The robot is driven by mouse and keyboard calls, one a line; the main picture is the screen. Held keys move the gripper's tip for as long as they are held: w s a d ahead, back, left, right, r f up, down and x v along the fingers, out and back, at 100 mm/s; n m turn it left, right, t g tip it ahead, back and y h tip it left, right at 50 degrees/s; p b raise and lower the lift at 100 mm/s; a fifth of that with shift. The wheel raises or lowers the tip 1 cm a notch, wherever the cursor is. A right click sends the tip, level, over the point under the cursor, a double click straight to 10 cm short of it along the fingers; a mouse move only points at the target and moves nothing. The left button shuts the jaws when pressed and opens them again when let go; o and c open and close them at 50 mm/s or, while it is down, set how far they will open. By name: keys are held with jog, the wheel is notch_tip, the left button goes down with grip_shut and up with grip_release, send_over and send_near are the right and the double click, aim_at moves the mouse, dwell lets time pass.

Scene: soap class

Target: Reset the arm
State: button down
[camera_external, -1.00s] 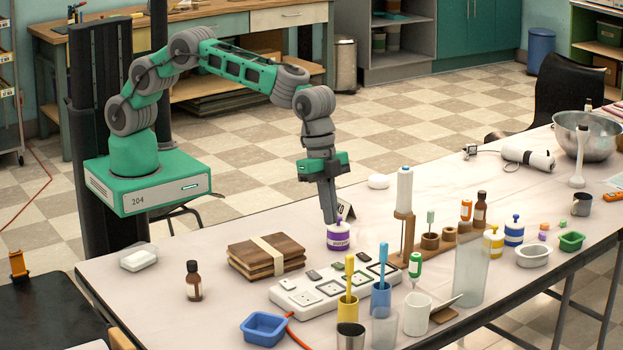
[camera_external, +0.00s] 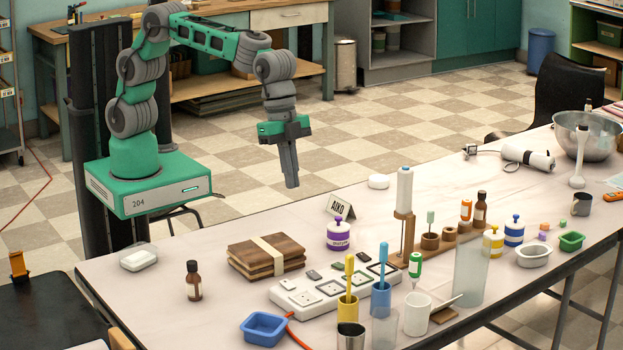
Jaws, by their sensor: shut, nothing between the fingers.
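My gripper (camera_external: 292,184) hangs pointing down, shut and empty, in the air above the far edge of the table (camera_external: 215,245). It is up and to the left of a purple-and-white jar (camera_external: 338,234) and clear of it. My green and grey arm bends up and over from its green base, which is at the left behind the table.
Below my gripper is a strapped stack of wooden boards (camera_external: 266,257). A name card (camera_external: 341,207) stands behind the jar. A white power strip (camera_external: 335,287), a brown bottle (camera_external: 193,281) and a blue tray (camera_external: 264,328) are nearer the front. A wooden stand (camera_external: 407,225) is to the right.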

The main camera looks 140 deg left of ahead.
jog(key=s+d+r, duration=0.3)
jog(key=s+d, duration=0.5)
jog(key=s, duration=0.2)
jog(key=s+d+f, duration=0.2)
jog(key=s+d, duration=0.1)
jog(key=s, duration=0.5)
jog(key=s+d+f, duration=0.2)
jog(key=s+d, duration=0.1)
jog(key=s, duration=0.6)
jog(key=shift+f, duration=0.4)
jog(key=shift+d, duration=0.1)
